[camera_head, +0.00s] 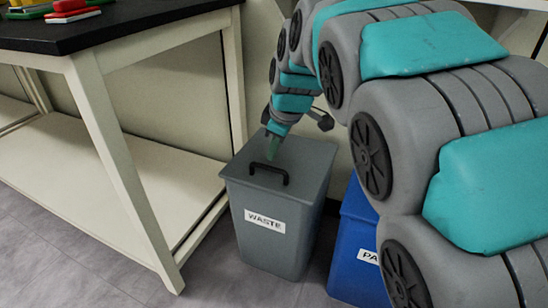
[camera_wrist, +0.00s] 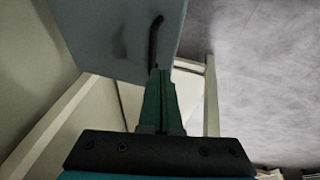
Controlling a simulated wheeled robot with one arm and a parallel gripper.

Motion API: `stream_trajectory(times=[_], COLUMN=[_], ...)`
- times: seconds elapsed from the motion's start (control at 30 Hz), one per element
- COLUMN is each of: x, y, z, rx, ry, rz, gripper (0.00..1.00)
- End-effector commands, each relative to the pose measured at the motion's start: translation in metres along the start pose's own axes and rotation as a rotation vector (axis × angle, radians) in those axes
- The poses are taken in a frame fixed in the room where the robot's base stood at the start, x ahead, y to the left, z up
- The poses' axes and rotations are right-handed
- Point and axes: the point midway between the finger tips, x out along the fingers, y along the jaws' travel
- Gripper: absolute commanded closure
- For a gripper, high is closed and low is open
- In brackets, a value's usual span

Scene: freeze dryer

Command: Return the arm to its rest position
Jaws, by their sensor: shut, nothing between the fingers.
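My arm (camera_head: 430,110), grey and teal, reaches from the right side of the head view towards the grey waste bin. My gripper (camera_head: 273,149) points down over the bin's lid, close to the black handle (camera_head: 268,173). In the wrist view my gripper (camera_wrist: 160,75) has its green fingers together with nothing between them. The handle (camera_wrist: 155,40) appears just beyond the fingertips there; I cannot tell whether they touch it.
The grey bin (camera_head: 270,238), labelled WASTE, stands on the floor with its lid on. A blue bin (camera_head: 352,255) stands to its right, partly hidden by my arm. A black-topped bench (camera_head: 130,25) with a lower shelf is at the left. Grey floor (camera_head: 70,270) is clear in front.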

Motion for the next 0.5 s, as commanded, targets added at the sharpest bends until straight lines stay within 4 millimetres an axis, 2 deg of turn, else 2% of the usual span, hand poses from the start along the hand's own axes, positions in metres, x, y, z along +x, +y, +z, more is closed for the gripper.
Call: stream_trajectory(times=[0.03, 0.1, 0.27, 0.37, 0.47, 0.5], x=[-0.013, -0.023, -0.040, -0.054, -0.070, -0.078], y=[0.000, -0.001, -0.005, -0.014, -0.035, -0.047], z=[-0.003, -0.005, -0.001, 0.022, 0.061, 0.080], rx=[0.000, 0.001, 0.029, 0.122, 0.286, 0.365], ry=[0.002, 0.002, -0.006, -0.036, -0.092, -0.120], rz=[0.003, 0.004, -0.001, -0.014, -0.040, -0.052], gripper=[1.00, 1.00, 1.00, 1.00, 1.00, 1.00])
